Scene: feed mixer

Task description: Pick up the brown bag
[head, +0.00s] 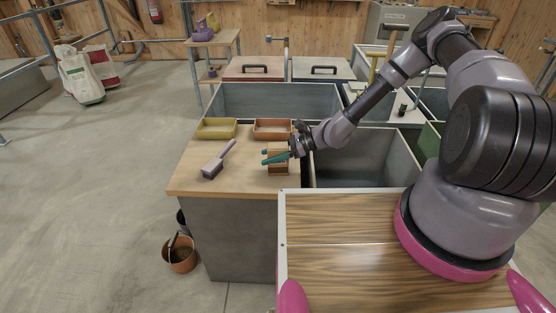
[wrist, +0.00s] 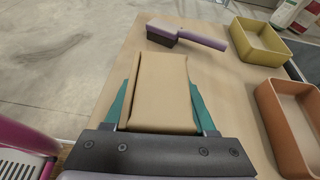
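The brown bag (head: 278,169) stands on the near right part of the wooden worktop. In the wrist view the bag (wrist: 160,90) fills the middle, its tan top facing the camera. My gripper (head: 264,157) reaches in from the right, with one teal finger on the near side of the bag and one on the far side. In the wrist view my gripper (wrist: 162,85) has a finger along each side of the bag. The bag hides the inner finger faces, so I cannot tell whether they press on it. The bag appears to rest on the worktop.
A purple-handled brush (head: 213,166) lies left of the bag on the worktop (head: 240,185). A yellow tray (head: 216,128) and an orange tray (head: 272,129) stand behind. An open grey bin (head: 365,150) is to the right. A bucket (head: 180,256) stands on the floor at left.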

